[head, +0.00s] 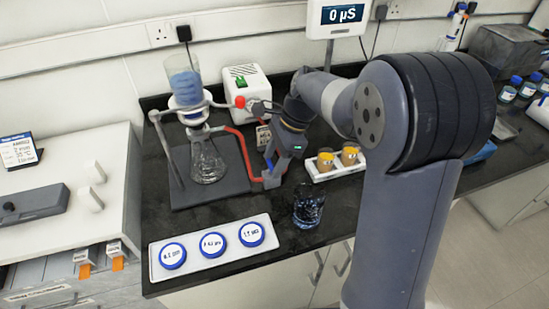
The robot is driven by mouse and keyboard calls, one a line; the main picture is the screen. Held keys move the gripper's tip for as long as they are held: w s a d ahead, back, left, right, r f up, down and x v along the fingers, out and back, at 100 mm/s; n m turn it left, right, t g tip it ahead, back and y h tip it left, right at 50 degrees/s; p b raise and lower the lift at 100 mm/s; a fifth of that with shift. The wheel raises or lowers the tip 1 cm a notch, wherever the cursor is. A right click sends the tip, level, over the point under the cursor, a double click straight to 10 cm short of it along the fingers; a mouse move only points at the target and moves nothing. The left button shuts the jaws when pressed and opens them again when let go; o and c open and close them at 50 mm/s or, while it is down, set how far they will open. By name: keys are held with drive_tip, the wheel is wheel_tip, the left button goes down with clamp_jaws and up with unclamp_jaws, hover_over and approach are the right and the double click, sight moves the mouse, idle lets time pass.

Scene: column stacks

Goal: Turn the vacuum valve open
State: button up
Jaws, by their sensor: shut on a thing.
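My gripper (271,174) points down and left at the right edge of the dark stand base. It is shut on the vacuum valve, which sits in the line of red tubing (244,151). The jaws and my wrist hide most of the valve, so I cannot tell which way its handle is turned. The red tubing runs from the filter assembly down to the valve and on toward the right. The glass funnel (183,85) with blue liquid stands above a clear conical flask (207,162).
A white pump box (246,80) stands behind my gripper. A white tray with amber-filled cups (335,170) is close on the right. A dark glass beaker (308,206) stands in front. A tray of blue-ringed dishes (212,244) lies at the front left.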

drive_tip(key=shift+p, duration=0.3)
drive_tip(key=n+p, duration=0.1)
drive_tip(key=n, duration=0.1)
drive_tip(key=n+g+p, duration=0.1)
drive_tip(key=p, duration=0.1)
drive_tip(key=shift+w+a+r+n+g, duration=0.1)
drive_tip(key=shift+w+r+n+g, duration=0.1)
drive_tip(key=shift+n+g, duration=0.15)
drive_tip(key=n+h+p, duration=0.1)
drive_tip(key=n, duration=0.1)
drive_tip(key=n+g+p, duration=0.1)
drive_tip(key=n+p, duration=0.1)
drive_tip(key=shift+a+n+h, duration=0.15)
drive_tip(key=shift+n+h, duration=0.2)
drive_tip(key=shift+h, duration=0.05)
drive_tip(key=n, duration=0.2)
drive_tip(key=n+h+p, duration=0.1)
drive_tip(key=n, duration=0.1)
drive_tip(key=shift+w+a+f+n+g+h, duration=0.15)
drive_tip(key=shift+n+g+h, duration=0.15)
drive_tip(key=shift+g, duration=0.05)
drive_tip(key=n+h+p, duration=0.1)
drive_tip(key=n+h, duration=0.1)
drive_tip(key=n, duration=0.2)
drive_tip(key=shift+a+n, duration=0.15)
drive_tip(key=shift+n, duration=0.25)
drive_tip(key=o, duration=1)
